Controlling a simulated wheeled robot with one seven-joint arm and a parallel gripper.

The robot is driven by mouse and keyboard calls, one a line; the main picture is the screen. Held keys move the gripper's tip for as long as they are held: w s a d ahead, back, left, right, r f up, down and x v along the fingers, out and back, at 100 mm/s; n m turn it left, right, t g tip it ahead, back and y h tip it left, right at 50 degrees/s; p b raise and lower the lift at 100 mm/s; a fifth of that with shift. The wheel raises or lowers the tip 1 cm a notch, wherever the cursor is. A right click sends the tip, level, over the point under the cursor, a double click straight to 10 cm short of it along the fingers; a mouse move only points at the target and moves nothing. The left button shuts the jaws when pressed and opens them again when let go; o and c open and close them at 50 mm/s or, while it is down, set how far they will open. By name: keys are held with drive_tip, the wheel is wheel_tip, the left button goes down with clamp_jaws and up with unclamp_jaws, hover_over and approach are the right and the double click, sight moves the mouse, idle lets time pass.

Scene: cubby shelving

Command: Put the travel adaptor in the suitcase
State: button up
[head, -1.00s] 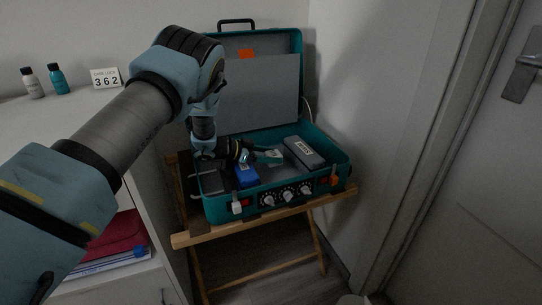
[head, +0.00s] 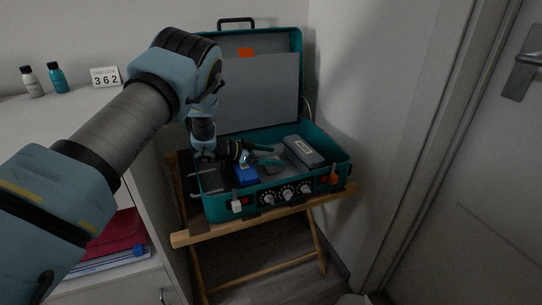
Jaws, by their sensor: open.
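The teal suitcase (head: 217,210) stands open on a folding wooden stand, its lid raised against the wall. My gripper (head: 268,154) is inside the suitcase, low over its grey floor, with its fingers spread apart and pointing right. I see nothing clearly held between them. A blue box (head: 246,175) lies at the front left inside, just below my gripper. A long grey box with a pale label (head: 305,153) lies to the right of my fingertips. I cannot make out the travel adaptor for certain; my fingers may hide it.
The wooden stand (head: 190,238) carries the suitcase close to the wall. A white cabinet at left holds two small bottles (head: 57,77) and a "362" sign (head: 105,77), with red folders (head: 122,232) below. A door (head: 480,170) is at right.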

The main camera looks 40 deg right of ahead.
drive_tip(key=shift+s+a+f, duration=0.1)
drive_tip(key=shift+a+f, duration=0.1)
drive_tip(key=shift+f, duration=0.35)
drive_tip(key=shift+r, duration=0.25)
drive_tip(key=v, duration=0.4)
drive_tip(key=r+v, duration=0.1)
drive_tip(key=v, duration=0.2)
drive_tip(key=shift+a+r, duration=0.1)
drive_tip(key=shift+r, duration=0.1)
